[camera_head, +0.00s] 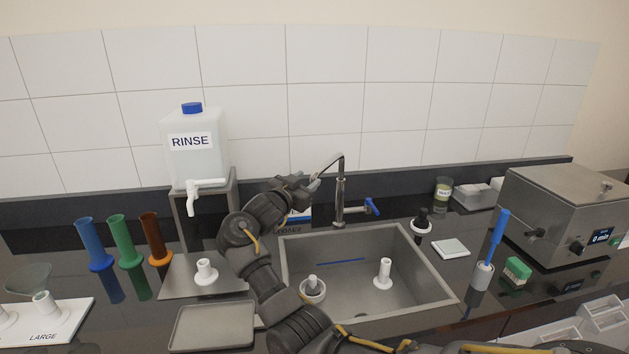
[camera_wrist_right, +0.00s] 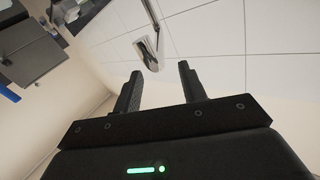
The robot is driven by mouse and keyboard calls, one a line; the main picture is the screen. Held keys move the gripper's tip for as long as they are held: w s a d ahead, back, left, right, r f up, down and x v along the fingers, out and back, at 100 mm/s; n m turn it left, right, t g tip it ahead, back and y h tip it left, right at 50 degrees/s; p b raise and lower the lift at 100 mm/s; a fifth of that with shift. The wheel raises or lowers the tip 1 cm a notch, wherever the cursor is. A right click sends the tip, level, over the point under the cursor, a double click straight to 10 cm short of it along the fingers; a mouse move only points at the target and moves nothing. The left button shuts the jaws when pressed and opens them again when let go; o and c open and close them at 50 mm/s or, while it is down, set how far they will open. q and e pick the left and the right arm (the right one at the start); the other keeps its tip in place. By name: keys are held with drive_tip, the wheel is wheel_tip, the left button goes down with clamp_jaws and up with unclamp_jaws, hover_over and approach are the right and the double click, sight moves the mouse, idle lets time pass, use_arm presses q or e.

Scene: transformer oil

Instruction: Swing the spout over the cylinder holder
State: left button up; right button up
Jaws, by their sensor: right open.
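The grey tap spout (camera_head: 329,166) bends over from an upright post (camera_head: 340,205) behind the sink, and its end points left and down. My right gripper (camera_head: 314,184) is open at the spout's end. In the right wrist view the spout end (camera_wrist_right: 148,52) appears just beyond and between the two open fingers (camera_wrist_right: 160,72); contact cannot be told. Two white round holders stand in the sink, one at left (camera_head: 312,289) and one at right (camera_head: 383,273). Another white holder (camera_head: 205,271) stands on a steel plate left of the sink. My left gripper is not in view.
The steel sink (camera_head: 436,284) lies below the spout. A RINSE tank (camera_head: 195,148) stands on a stand behind left. Blue, green and brown cylinders (camera_head: 128,242) stand at left. A blue tap lever (camera_head: 372,206) sits right of the post. A steel bath (camera_head: 560,205) is at right.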

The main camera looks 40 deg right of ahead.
drive_tip(key=shift+b+v, duration=0.35)
drive_tip(key=shift+v, duration=1.35)
